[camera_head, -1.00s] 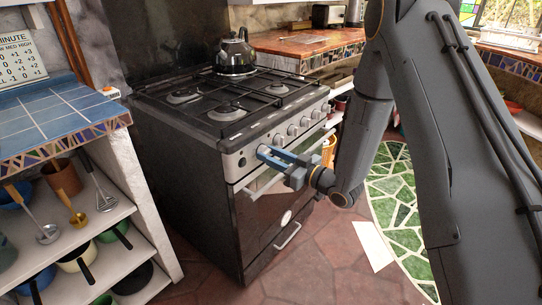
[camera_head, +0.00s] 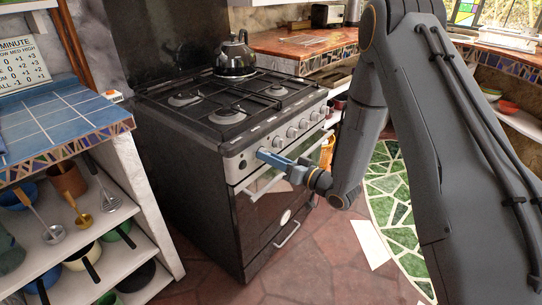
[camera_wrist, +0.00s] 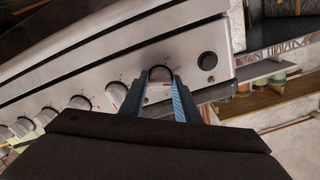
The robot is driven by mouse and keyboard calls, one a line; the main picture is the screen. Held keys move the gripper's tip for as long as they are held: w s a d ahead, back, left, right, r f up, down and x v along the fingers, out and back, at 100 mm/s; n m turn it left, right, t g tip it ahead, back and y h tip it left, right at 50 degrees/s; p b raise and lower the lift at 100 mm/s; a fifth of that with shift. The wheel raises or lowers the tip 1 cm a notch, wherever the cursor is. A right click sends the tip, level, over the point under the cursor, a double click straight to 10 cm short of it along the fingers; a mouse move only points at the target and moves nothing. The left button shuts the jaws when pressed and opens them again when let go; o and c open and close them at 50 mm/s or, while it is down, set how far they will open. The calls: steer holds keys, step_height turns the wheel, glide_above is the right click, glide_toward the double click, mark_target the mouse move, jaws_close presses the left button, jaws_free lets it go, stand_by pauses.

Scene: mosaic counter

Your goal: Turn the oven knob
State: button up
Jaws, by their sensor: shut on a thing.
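The oven knobs sit in a row on the silver front panel (camera_head: 257,157) of the stove. My gripper (camera_head: 262,154) reaches the panel from the right with its blue fingers. In the wrist view my fingertips (camera_wrist: 161,78) are shut on the oven knob (camera_wrist: 158,68), the one nearest the black round button (camera_wrist: 207,61). In the head view my fingers hide most of that knob. The panel looks tilted in the wrist view. Several silver knobs (camera_head: 292,132) beside it are free; they also show in the wrist view (camera_wrist: 116,91).
The oven door handle (camera_head: 265,184) runs just below my gripper. A black kettle (camera_head: 235,56) stands on the hob. A blue tiled counter (camera_head: 60,120) with shelves of pots is on the left. Red floor tiles (camera_head: 315,262) are clear in front.

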steer(key=shift+s+a+m+p, duration=0.1)
steer(key=shift+m+p, duration=0.25)
steer(key=shift+m, duration=0.75)
steer(key=o, duration=1)
steer(key=shift+a, duration=0.1)
steer(key=shift+s+d, duration=0.1)
steer(key=shift+d, duration=0.25)
steer(key=v, duration=0.7)
steer(key=shift+s+d, duration=0.1)
